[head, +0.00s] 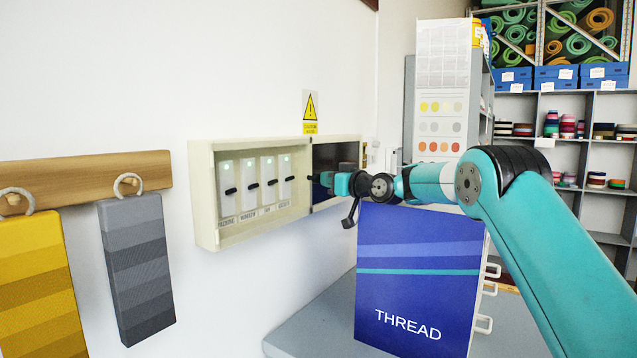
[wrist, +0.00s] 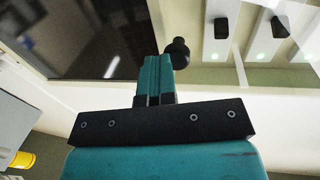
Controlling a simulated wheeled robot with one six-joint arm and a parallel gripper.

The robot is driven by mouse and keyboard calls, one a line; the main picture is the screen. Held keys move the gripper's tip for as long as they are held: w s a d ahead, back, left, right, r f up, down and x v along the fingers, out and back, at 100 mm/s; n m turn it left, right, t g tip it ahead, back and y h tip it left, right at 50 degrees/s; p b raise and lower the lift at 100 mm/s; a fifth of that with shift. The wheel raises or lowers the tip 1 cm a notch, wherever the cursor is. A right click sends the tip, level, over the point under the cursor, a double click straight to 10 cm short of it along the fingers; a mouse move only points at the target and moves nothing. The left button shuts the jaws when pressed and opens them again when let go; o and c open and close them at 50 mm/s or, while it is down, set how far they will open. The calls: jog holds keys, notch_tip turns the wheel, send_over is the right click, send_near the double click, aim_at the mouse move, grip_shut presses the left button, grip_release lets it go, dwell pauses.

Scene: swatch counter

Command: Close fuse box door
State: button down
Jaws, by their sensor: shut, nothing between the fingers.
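The cream fuse box (head: 207,200) is on the white wall. Its left part is uncovered and shows a row of switches with green lights (head: 250,180). The fuse box door (head: 335,153), a dark glossy panel in a cream frame, covers the right part; it looks like a sliding door and stands open. In the wrist view the door (wrist: 85,40) is at upper left, with a black round knob (wrist: 179,53) on its frame edge. My gripper (wrist: 158,62) is shut and empty, its fingertips right beside the knob on the door-panel side. I cannot tell whether they touch it.
A blue THREAD box (head: 418,275) stands on the grey counter (head: 310,325) below my arm. Grey (head: 135,265) and yellow (head: 40,295) swatches hang from a wooden rail (head: 90,178) at left. The wall just left of the fuse box is clear.

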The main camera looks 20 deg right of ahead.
jog(key=b+v, duration=1)
jog(key=v, duration=0.7)
jog(key=shift+s+f, duration=0.2)
jog(key=shift+s, duration=0.05)
